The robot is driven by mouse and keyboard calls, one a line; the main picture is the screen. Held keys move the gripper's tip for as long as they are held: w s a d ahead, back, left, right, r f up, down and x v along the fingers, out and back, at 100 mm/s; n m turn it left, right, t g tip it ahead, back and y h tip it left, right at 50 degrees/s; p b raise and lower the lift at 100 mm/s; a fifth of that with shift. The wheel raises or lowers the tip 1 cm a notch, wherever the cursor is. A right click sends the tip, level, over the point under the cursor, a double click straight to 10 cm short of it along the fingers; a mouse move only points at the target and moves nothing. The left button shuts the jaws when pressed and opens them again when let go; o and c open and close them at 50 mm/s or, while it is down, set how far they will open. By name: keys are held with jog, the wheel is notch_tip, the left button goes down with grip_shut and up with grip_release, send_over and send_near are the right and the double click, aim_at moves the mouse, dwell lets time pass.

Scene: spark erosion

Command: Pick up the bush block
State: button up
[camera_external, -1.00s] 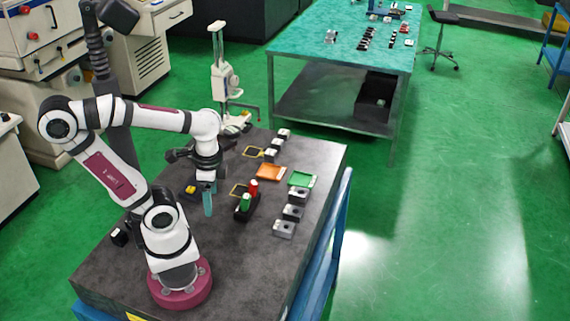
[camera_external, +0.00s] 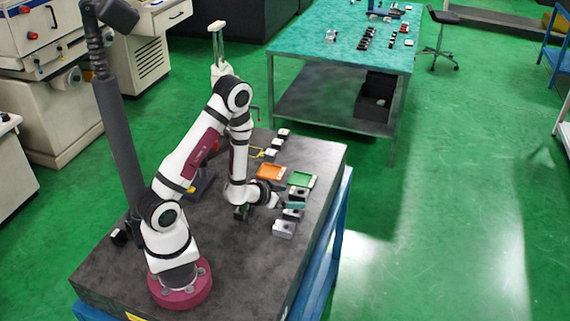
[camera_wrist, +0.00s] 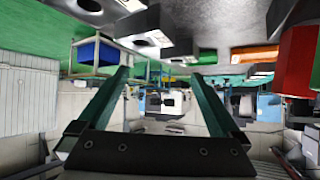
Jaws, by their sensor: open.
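Several grey blocks with dark round holes stand in a row along the right side of the table; I cannot tell which is the bush block. The far one (camera_external: 299,192), a middle one (camera_external: 291,215) and the near one (camera_external: 284,229) show in the external view. My gripper (camera_external: 295,205) lies nearly level at this row, fingers pointing right, partly hiding the middle block. In the wrist view, my gripper (camera_wrist: 160,75) has its two teal fingers wide apart with nothing between them. Blocks (camera_wrist: 152,32) appear upside down above the fingers, beyond the gap.
An orange tray (camera_external: 271,172) and a green tray (camera_external: 302,179) lie behind the row. Smaller blocks (camera_external: 284,133) stand at the back. A red part (camera_wrist: 296,62) and green part show close at the wrist view's right. The table's right edge (camera_external: 325,208) is near my gripper.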

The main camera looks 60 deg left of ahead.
aim_at(296, 193)
jog(key=a, duration=0.1)
jog(key=a+f+n+y, duration=0.1)
jog(key=a, duration=0.1)
jog(key=shift+s+f+n+t+y, duration=0.25)
jog(key=shift+f+n+t+y, duration=0.05)
jog(key=shift+f+n+y, duration=0.1)
jog(key=x, duration=0.6)
jog(key=shift+w+f, duration=0.1)
jog(key=shift+w, duration=0.25)
grip_shut()
